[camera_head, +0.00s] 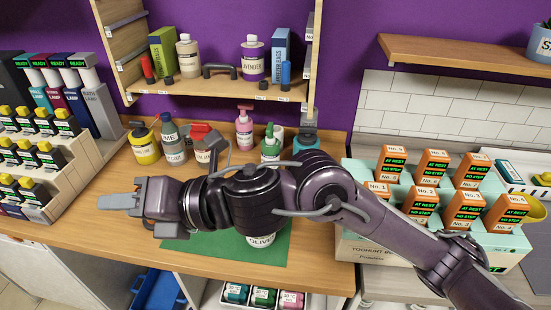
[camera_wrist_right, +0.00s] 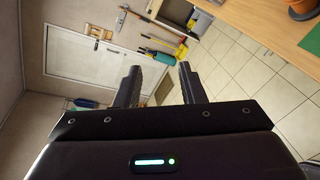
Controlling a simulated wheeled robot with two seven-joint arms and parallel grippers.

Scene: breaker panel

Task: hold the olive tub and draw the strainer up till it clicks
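The olive tub (camera_head: 262,239) stands on a green mat (camera_head: 212,250) on the wooden counter. Only the lower part with its "OLIVE" label shows below my right arm, which crosses in front of it. The strainer cannot be made out; the arm covers the tub's top. My right gripper (camera_head: 128,201) points left, above the counter and well to the left of the tub. In the right wrist view its two fingers (camera_wrist_right: 158,82) are apart with nothing between them. My left gripper is not in view.
Bottles and a yellow tin (camera_head: 144,144) stand along the counter's back. A stepped rack (camera_head: 45,165) of small bottles is at left. Orange boxes (camera_head: 428,163) stand at right. A shelf (camera_head: 220,88) hangs above. Counter around the mat's left is clear.

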